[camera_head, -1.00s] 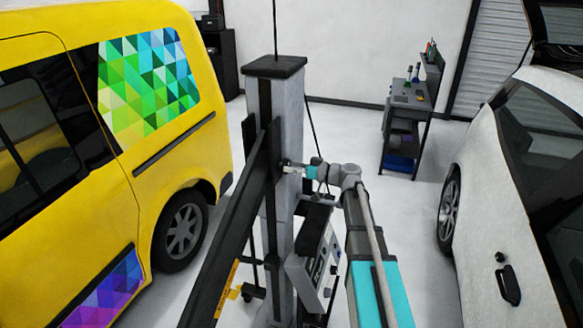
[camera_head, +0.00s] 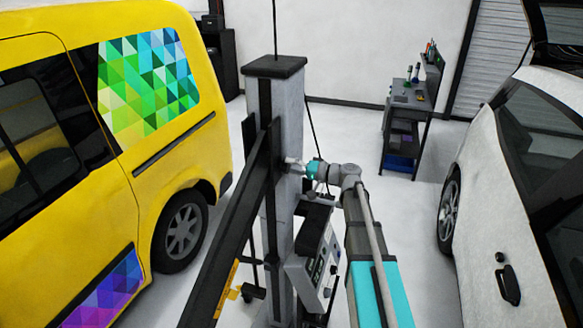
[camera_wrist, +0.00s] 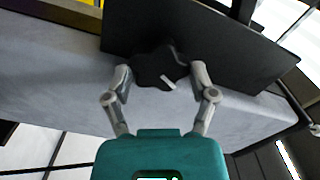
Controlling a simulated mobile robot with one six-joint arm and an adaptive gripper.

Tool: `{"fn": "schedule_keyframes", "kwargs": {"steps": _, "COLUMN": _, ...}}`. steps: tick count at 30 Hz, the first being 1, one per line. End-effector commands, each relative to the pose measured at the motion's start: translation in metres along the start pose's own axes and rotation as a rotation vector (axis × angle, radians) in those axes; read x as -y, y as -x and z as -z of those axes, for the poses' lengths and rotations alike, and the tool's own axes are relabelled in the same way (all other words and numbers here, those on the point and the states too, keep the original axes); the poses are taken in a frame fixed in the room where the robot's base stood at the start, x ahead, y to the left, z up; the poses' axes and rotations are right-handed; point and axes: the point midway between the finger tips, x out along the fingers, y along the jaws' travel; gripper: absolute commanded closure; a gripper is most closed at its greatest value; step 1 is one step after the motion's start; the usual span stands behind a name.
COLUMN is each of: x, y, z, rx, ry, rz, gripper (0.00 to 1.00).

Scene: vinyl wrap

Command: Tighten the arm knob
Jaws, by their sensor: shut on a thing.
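The arm knob (camera_wrist: 160,66) is a black lobed knob with a pale mark on it, in front of a dark plate on the grey column in the wrist view. My gripper (camera_wrist: 160,74) has its two grey fingers on either side of the knob, shut on it. In the head view my gripper (camera_head: 288,164) reaches from the right to the upper part of the grey column (camera_head: 287,110), beside the long black arm (camera_head: 232,215). The knob is too small and covered to make out in the head view.
A yellow van (camera_head: 60,190) with coloured triangle graphics stands at the left. A white car (camera_head: 500,190) stands at the right. A control box (camera_head: 312,262) hangs on the column below my arm. A tool cart (camera_head: 402,125) is at the back, with free floor around it.

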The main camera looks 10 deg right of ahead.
Motion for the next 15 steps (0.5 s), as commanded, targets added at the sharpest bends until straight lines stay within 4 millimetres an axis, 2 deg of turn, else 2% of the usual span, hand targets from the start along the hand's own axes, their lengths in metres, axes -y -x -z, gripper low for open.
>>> {"fn": "schedule_keyframes", "kwargs": {"steps": 15, "x": -0.0006, "y": -0.0004, "z": 0.0003, "rx": 0.000, "ry": -0.491, "rz": 0.001, "gripper": 0.74}}
